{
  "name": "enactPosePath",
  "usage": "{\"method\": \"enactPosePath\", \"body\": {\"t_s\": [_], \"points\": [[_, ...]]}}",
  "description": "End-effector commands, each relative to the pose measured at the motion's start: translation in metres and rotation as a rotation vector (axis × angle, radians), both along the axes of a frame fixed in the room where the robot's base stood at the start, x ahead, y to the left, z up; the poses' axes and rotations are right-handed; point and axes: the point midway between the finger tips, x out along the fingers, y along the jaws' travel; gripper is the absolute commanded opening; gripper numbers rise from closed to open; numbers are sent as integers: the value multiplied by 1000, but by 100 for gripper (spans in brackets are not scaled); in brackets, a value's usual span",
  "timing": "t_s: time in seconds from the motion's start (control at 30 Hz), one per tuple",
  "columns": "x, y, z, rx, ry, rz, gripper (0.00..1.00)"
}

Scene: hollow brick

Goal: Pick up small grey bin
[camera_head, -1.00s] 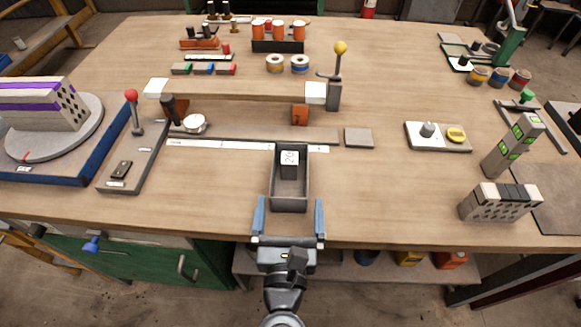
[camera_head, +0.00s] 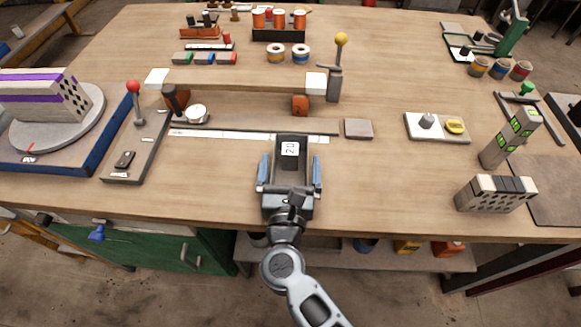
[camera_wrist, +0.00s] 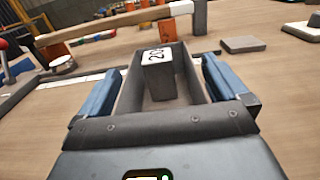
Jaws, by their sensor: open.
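The small grey bin (camera_head: 304,157) stands on the bench near its front edge. A dark block with a white top marked "20" (camera_head: 290,149) is inside it, towards the far end. My gripper (camera_head: 289,172) is open, with one blue finger on each side of the bin. In the wrist view the bin (camera_wrist: 189,85) lies between the fingers of my gripper (camera_wrist: 156,90), with a narrow gap seen on each side. The bin's near end is hidden behind my gripper's body.
A long ruler strip (camera_head: 225,134) lies just behind the bin. A small grey plate (camera_head: 358,128) lies to the right, and a grey base with a red-knobbed lever (camera_head: 137,150) stands to the left. The bench is clear right of the bin, up to a perforated brick (camera_head: 495,194).

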Motion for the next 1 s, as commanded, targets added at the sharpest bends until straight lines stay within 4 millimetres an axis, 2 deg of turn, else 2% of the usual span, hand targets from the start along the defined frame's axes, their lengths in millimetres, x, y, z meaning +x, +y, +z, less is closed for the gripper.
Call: {"method": "enactPosePath", "body": {"t_s": [0.07,0.5,0.83,1.0], "points": [[0,0,0,0,0,0,95],[0,0,0,0,0,0,53],[0,0,4,2,-2,-1,53],[0,0,15,3,-3,-2,53]]}}
